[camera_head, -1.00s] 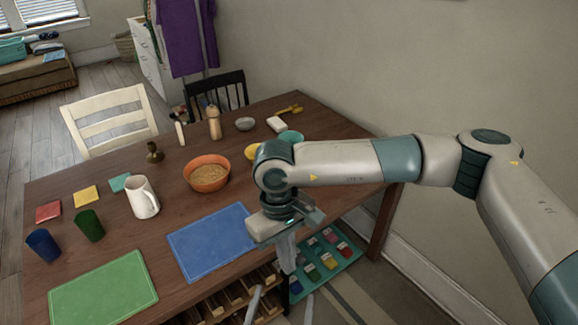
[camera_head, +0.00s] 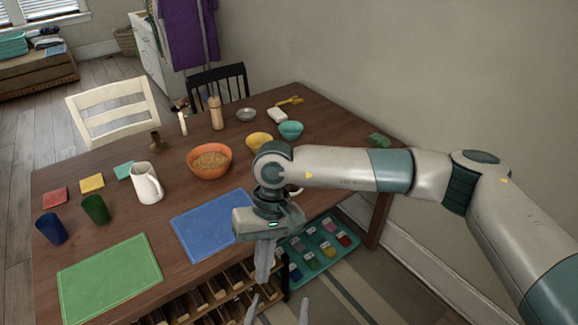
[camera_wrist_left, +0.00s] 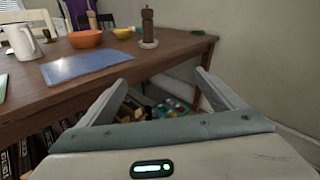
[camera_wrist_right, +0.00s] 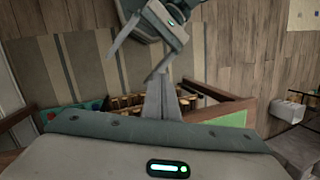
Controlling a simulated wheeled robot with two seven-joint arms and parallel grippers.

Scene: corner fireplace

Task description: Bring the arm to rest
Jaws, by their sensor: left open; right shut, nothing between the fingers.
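My right arm (camera_head: 340,168) reaches in from the right in the head view, its forearm across the table's right end. My right gripper (camera_head: 262,282) points down past the table's front edge, by the blue mat; its fingers are together and empty. The shut fingers also show in the right wrist view (camera_wrist_right: 160,80). Only the two spread fingertips of my left gripper (camera_head: 277,310) show at the bottom of the head view, below the right gripper. In the left wrist view my left gripper (camera_wrist_left: 162,76) is open and empty, facing the table's front.
The wooden table (camera_head: 170,220) bears an orange bowl (camera_head: 210,174), a white pitcher (camera_head: 150,190), a blue mat (camera_head: 205,232) and a green mat (camera_head: 110,280). A teal tray (camera_head: 330,258) and a wooden rack (camera_head: 225,295) lie low at the front. A wall stands at right.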

